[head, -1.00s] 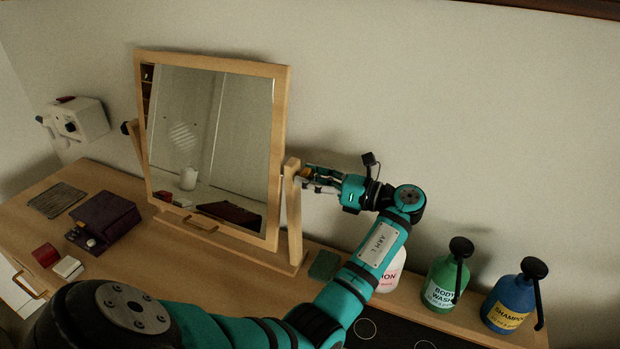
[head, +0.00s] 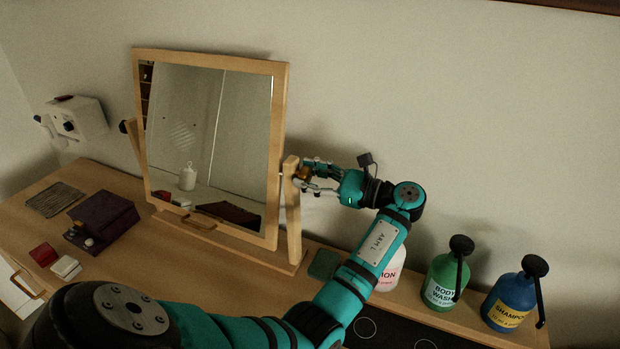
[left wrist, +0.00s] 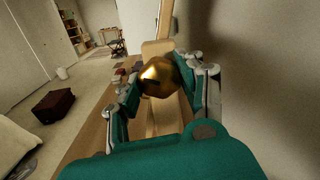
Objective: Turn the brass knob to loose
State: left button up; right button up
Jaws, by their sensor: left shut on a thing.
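The brass knob (head: 304,172) is on the outer side of the right post (head: 293,215) of a wooden-framed tilting mirror (head: 205,145). In the left wrist view the knob (left wrist: 158,76) is a faceted golden piece with a dark slot-like mark, between the fingers. My left gripper (head: 310,175) reaches the knob from the right and is shut on it, one finger on each side. The fingers partly cover the knob in the head view. My right gripper is not in view.
A lotion bottle (head: 390,272), a green body wash bottle (head: 445,280) and a blue shampoo bottle (head: 515,297) stand at the right. A green sponge-like block (head: 323,264) lies by the mirror base. A dark purple box (head: 103,220) is at the left. The wall is close behind.

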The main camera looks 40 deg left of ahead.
pick_arm(q)
jog(key=shift+f+n+b, duration=0.1)
jog(key=shift+n+b, duration=0.35)
jog(key=shift+n, duration=0.75)
jog(key=shift+n+b, duration=0.5)
jog(key=shift+n, duration=0.5)
jog(key=o, duration=1.2)
jog(key=shift+a, duration=0.1)
jog(key=shift+w+d, duration=0.15)
jog(key=shift+d, duration=0.2)
jog(key=v, duration=1.1)
jog(key=shift+d, duration=0.15)
